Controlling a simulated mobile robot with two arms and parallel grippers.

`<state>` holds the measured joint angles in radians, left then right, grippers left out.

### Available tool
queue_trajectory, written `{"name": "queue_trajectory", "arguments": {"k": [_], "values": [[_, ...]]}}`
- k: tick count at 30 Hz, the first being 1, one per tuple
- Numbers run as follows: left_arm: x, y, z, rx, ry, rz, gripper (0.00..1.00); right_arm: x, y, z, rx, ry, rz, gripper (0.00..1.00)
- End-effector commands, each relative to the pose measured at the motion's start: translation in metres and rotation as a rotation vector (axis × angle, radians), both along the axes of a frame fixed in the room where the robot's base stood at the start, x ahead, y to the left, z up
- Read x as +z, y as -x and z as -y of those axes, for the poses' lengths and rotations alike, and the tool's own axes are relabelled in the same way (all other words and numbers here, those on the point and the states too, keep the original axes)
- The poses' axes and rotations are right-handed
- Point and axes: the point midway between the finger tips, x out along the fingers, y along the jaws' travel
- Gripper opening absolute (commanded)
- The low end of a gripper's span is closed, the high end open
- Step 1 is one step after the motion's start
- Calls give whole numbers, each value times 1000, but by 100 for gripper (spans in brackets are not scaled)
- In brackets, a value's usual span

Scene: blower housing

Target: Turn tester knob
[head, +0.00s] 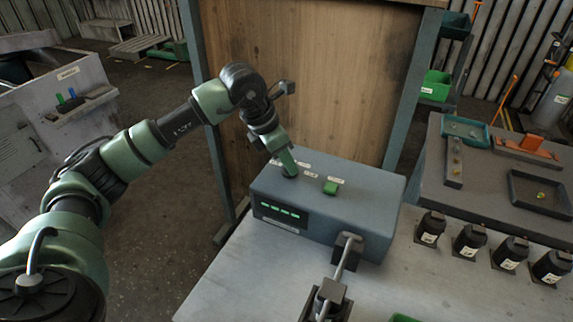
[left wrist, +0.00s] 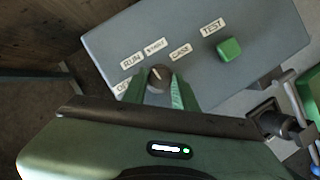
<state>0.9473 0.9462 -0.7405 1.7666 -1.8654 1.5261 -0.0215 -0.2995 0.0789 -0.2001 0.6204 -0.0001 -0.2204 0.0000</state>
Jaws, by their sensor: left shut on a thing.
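The tester is a blue-grey box (head: 335,205) on the light table, with a lit green display (head: 280,210) on its front. Its dark round knob (left wrist: 158,76) shows in the left wrist view on the top face, with a pale pointer mark toward the labels. Labels around it include RUN (left wrist: 132,61) and one that seems to read START. A green button (left wrist: 229,49) is beside the TEST label, and it also shows in the head view (head: 331,187). My left gripper (head: 290,171) points down, its green fingers (left wrist: 160,88) shut on the knob. My right gripper is out of view.
A metal rod with dark end blocks (head: 335,285) stands right in front of the tester. Several black bottles (head: 470,243) line the table at right, before a dark bench with trays (head: 540,192). A wooden panel (head: 300,80) rises behind the tester.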

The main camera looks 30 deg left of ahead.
Motion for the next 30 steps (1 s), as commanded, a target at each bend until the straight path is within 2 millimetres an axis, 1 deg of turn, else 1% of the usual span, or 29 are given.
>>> {"name": "queue_trajectory", "arguments": {"k": [1,15,24,30], "values": [[-1,-1,1,43,0,8,0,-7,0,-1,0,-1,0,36],[-1,0,5,489,2,7,0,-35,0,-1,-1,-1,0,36],[0,0,7,767,4,7,0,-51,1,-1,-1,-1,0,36],[1,0,8,920,4,6,0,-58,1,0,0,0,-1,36]]}}
